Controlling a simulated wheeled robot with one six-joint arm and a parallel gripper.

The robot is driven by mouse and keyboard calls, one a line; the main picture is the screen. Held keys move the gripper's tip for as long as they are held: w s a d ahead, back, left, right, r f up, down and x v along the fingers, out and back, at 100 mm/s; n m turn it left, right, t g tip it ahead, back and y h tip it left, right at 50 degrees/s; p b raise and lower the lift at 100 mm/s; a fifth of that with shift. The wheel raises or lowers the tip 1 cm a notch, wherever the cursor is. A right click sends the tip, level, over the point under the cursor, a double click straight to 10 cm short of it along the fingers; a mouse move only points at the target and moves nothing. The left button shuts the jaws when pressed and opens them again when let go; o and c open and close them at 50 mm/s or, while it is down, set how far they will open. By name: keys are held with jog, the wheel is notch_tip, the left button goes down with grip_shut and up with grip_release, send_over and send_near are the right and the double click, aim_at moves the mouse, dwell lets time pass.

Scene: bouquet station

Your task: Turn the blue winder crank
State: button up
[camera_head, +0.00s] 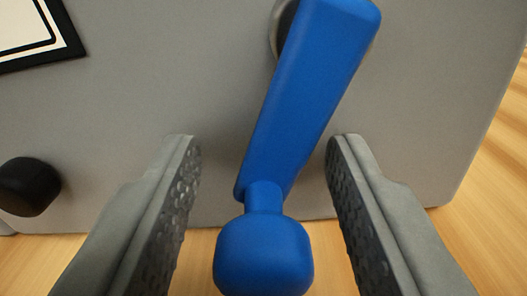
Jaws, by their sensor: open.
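The blue winder crank (305,95) has a flat arm that runs from a pivot at the top right of centre down and slightly left. Its rounded knob (264,255) sticks out toward the camera at the lower end. The grey winder body (130,105) stands behind it. My gripper (262,150) is open, with one finger on each side of the crank's lower part. Gaps show between the crank and both fingers. The crank's pivot is mostly hidden behind the arm's upper end.
A black knob (28,187) sticks out of the grey body at the lower left. A white panel with a black frame (28,27) is at the upper left. The wooden surface (490,215) shows clear at the right and along the bottom.

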aim_at(164, 36)
grip_shut()
jog(key=shift+a+m, duration=0.1)
jog(key=shift+m, duration=0.2)
jog(key=m, duration=0.1)
jog(key=a+r+m, duration=0.1)
jog(key=m, duration=0.3)
jog(key=a+r+m, duration=0.1)
jog(key=m, duration=0.1)
jog(key=shift+r, duration=0.1)
jog(key=m, duration=0.1)
jog(key=r+m, duration=0.1)
jog(key=m, duration=0.1)
jog(key=r+m, duration=0.1)
jog(key=m, duration=0.1)
jog(key=shift+a, duration=0.2)
jog(key=m, duration=0.1)
jog(key=r+m, duration=0.1)
jog(key=m, duration=0.3)
jog(key=shift+d+r, duration=0.2)
jog(key=shift+r, duration=0.2)
